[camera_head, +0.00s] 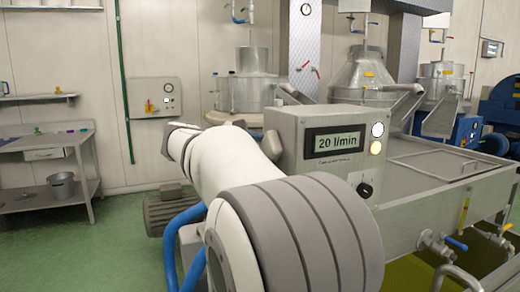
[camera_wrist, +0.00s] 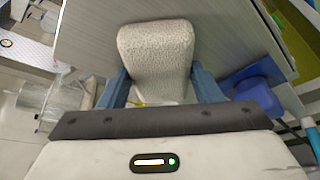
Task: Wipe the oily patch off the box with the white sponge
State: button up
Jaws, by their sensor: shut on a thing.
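My gripper (camera_wrist: 159,78) is shut on the white sponge (camera_wrist: 158,45) in the wrist view. Its blue fingers press the sponge's two sides, and the rough, pale sponge sticks out beyond them. A flat grey surface lies behind the sponge; I cannot tell if the two touch. In the head view a grey metal box (camera_head: 287,140) with a "20 l/min" display stands at the near end of a steel tank. I cannot make out an oily patch in either view.
The steel tank (camera_head: 436,205) runs to the right, with blue-handled valves (camera_head: 456,243) on its near side. A steel table (camera_head: 42,142) with a pot (camera_head: 61,185) below stands at the left. Green floor (camera_head: 115,245) is clear between the table and my arm.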

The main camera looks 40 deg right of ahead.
jog(key=w+p, duration=0.1)
jog(key=w, duration=0.1)
jog(key=w+d+p, duration=0.1)
jog(key=w, duration=0.1)
jog(key=shift+w+d, duration=0.15)
jog(key=shift+w, duration=0.1)
dwell(0.3)
jog(key=shift+w+a+p, duration=0.25)
jog(key=shift+a, duration=0.7)
jog(key=shift+w+a+p, duration=0.25)
jog(key=shift+a+p, duration=0.05)
jog(key=shift+a, duration=0.65)
jog(key=shift+w+a+p, duration=0.25)
jog(key=shift+a, duration=0.7)
jog(key=shift+a, duration=0.1)
jog(key=a, duration=0.1)
jog(key=a+p, duration=0.1)
jog(key=shift+w+a, duration=0.35)
jog(key=shift+w, duration=0.05)
